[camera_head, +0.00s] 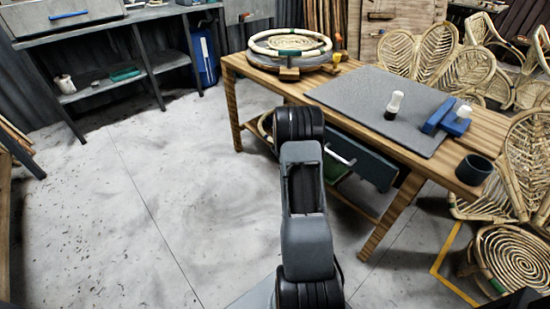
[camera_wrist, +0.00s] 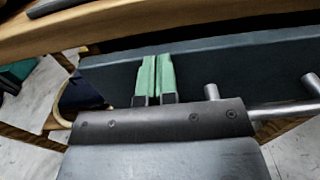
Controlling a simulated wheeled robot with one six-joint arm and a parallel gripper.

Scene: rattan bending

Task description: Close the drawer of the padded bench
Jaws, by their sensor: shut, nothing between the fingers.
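The padded bench is a wooden table with a grey pad (camera_head: 365,100) on top. Its dark blue-grey drawer (camera_head: 365,162) shows under the front edge, with a metal bar handle (camera_head: 340,153). How far the drawer stands out from the bench is hard to tell, and its inside is hidden. In the wrist view the drawer front (camera_wrist: 250,50) runs across under the wooden edge, with the handle (camera_wrist: 285,109) to the right. My gripper (camera_wrist: 155,65) is shut and empty, its green fingers before the drawer front, left of the handle. Contact is unclear. My arm hides the gripper in the head view.
On the bench are a round rattan piece (camera_head: 290,45), a white-topped bottle (camera_head: 394,104), blue blocks (camera_head: 440,115) and a dark cup (camera_head: 474,169). A lower shelf lies under the bench. Rattan chairs (camera_head: 420,55) stand at right. The floor at left is clear.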

